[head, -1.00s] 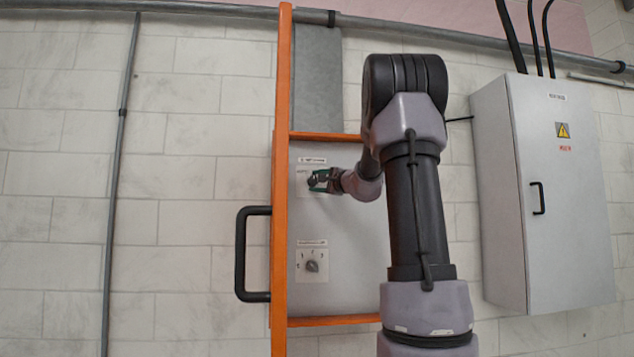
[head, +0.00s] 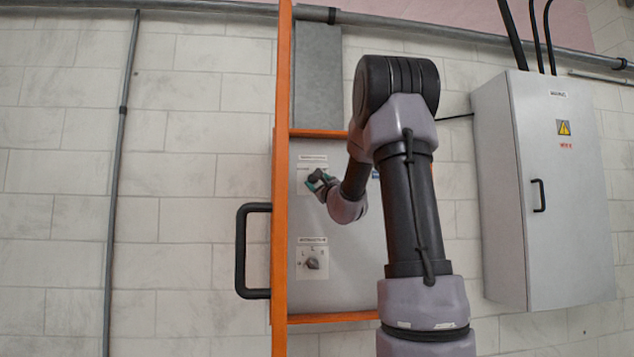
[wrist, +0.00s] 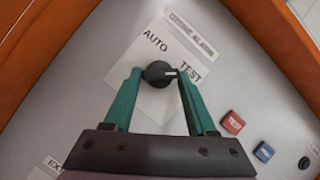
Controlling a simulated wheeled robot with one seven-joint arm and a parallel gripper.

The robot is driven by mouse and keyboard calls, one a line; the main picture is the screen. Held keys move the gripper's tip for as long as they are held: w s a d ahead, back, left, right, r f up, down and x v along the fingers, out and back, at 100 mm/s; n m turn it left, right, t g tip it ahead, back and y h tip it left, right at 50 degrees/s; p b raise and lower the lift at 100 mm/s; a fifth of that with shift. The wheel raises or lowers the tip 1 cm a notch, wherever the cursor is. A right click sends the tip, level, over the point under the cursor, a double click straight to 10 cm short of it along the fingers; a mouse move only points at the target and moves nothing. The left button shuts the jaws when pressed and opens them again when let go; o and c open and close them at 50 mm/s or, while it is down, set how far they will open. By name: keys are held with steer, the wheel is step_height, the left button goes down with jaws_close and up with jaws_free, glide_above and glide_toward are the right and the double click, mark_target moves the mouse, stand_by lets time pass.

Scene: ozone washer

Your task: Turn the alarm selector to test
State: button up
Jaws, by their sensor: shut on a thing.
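The alarm selector (wrist: 157,73) is a black round knob on a white plate marked AUTO and TEST, under an OZONE ALARM label (wrist: 192,33). Its white pointer line faces right in the wrist view, toward the word TEST (wrist: 190,72). My gripper (wrist: 156,72) is shut on the knob, with one green finger on either side of it. In the head view my gripper (head: 318,183) is at the upper part of the grey panel (head: 350,270) and mostly hides the knob.
A second selector (head: 312,263) sits lower on the panel. A red button (wrist: 233,122) and a blue button (wrist: 263,151) are right of the knob in the wrist view. An orange frame (head: 281,230) with a black handle (head: 241,252) edges the panel. A grey cabinet (head: 570,230) stands right.

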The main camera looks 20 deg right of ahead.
steer(key=shift+a+f+m, duration=0.15)
steer(key=shift+a+m, duration=0.05)
steer(key=shift+m, duration=0.2)
steer(key=o, duration=1.2)
steer(key=shift+w, duration=0.1)
steer(key=shift+s, duration=0.25)
steer(key=v, duration=1)
steer(key=shift+s+f, duration=0.15)
steer(key=shift+s, duration=0.05)
